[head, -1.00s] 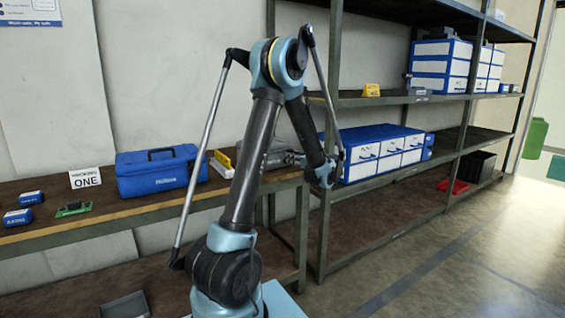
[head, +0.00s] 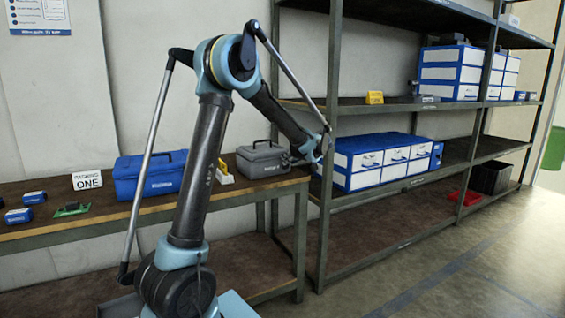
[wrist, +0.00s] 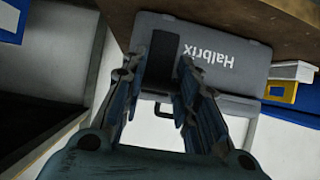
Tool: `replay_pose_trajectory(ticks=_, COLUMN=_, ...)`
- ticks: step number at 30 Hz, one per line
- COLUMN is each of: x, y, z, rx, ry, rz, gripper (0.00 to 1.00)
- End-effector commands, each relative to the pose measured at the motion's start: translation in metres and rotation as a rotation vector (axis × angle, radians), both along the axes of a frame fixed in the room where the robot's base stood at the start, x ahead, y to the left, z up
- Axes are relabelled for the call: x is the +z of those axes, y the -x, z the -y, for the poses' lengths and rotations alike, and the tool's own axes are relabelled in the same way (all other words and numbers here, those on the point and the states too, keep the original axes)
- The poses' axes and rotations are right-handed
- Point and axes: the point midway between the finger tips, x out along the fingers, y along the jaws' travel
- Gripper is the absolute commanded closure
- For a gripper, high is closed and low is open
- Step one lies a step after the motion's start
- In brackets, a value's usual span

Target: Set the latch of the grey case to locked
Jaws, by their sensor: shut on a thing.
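The grey case (head: 262,161) stands closed on the wooden bench, near its right end, with its handle on top. In the wrist view the case (wrist: 225,75) appears upside down, with its "Halbrix" lettering facing me. A dark upright latch strip (wrist: 165,45) lies on its front, beside the lettering. My gripper (wrist: 158,82) is at this strip, its fingers closed in on either side of it. In the head view my gripper (head: 294,157) reaches the right part of the case front. The fingertips' contact and the latch's exact setting are hard to make out.
A yellow and white item (head: 223,172) stands just left of the grey case. A blue case (head: 150,174) and a "ONE" sign (head: 87,180) are further left on the bench (head: 110,214). A shelf post (head: 329,190) stands close to the right of my gripper.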

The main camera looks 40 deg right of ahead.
Motion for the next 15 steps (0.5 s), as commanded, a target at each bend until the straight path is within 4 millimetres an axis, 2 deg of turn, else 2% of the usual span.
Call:
replay_pose_trajectory(ticks=11, x=-0.0005, y=0.0021, z=0.0017, rx=-0.002, ry=-0.001, rz=-0.004, gripper=1.00)
replay_pose_trajectory(ticks=12, x=-0.0005, y=0.0023, z=0.0018, rx=-0.002, ry=-0.001, rz=-0.004, gripper=0.63)
replay_pose_trajectory(ticks=14, x=-0.0005, y=0.0024, z=0.0020, rx=-0.002, ry=0.000, rz=-0.003, gripper=0.50)
replay_pose_trajectory(ticks=15, x=-0.0004, y=0.0025, z=0.0021, rx=-0.002, ry=0.000, rz=-0.003, gripper=0.50)
